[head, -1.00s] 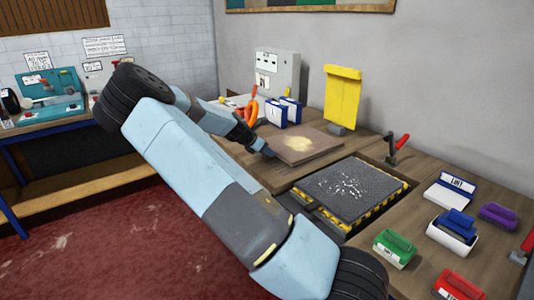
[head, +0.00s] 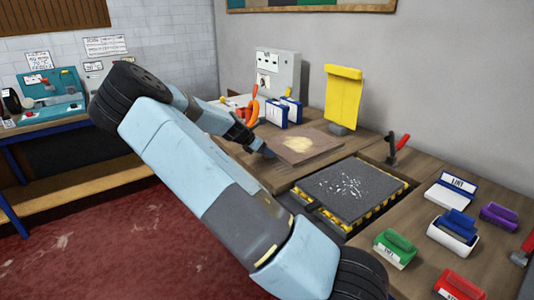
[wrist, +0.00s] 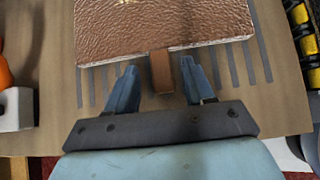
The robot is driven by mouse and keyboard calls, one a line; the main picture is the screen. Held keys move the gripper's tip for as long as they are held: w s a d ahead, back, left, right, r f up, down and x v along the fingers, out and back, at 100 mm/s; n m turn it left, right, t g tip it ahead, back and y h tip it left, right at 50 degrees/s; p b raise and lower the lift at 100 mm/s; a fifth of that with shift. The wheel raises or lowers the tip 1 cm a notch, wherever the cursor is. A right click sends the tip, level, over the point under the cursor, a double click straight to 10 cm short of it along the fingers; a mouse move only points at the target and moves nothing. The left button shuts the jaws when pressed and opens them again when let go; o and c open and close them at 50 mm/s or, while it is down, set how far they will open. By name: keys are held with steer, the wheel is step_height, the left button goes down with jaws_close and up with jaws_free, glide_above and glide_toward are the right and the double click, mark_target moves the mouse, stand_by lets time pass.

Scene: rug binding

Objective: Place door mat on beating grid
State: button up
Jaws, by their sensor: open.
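A flat brown mat (head: 305,147) with a pale sandy patch lies on the bench. In the wrist view its textured brown surface (wrist: 165,25) shows, with a small brown tab (wrist: 161,76) sticking out from its near edge. My gripper (head: 267,152) is low at the mat's left edge. In the wrist view my gripper (wrist: 159,80) is open, with one finger on each side of the tab. I cannot tell whether the fingers touch it. A dark grey slab (head: 350,188) with white flecks sits in a yellow-and-black striped frame (head: 384,213) to the right; I cannot tell whether a grid is beneath.
Dark parallel stripes (wrist: 248,62) mark the bench around the brown mat. An orange-handled tool (head: 251,112) and blue-white holders (head: 283,110) stand behind left. A red-handled clamp (head: 398,147) stands behind the frame. Green (head: 395,248), purple (head: 498,216) and red (head: 460,285) items lie at right.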

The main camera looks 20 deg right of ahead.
steer(key=v, duration=1)
steer(key=s+a+r+m+t+y, duration=0.1)
steer(key=s+r+m, duration=0.5)
steer(key=s, duration=0.8)
steer(key=s+a+r+m+t+y, duration=0.1)
steer(key=s+a+r+m+y, duration=0.3)
steer(key=s, duration=0.9)
steer(key=s+a+r+m+t+y, duration=0.1)
steer(key=s+a+r+m+y, duration=0.2)
steer(key=s+r+m, duration=0.7)
steer(key=s+y, duration=0.1)
steer(key=s, duration=0.3)
steer(key=shift+s+a+t, duration=0.25)
steer(key=shift+s+t, duration=0.1)
steer(key=shift+t, duration=0.05)
steer(key=shift+c, duration=0.2)
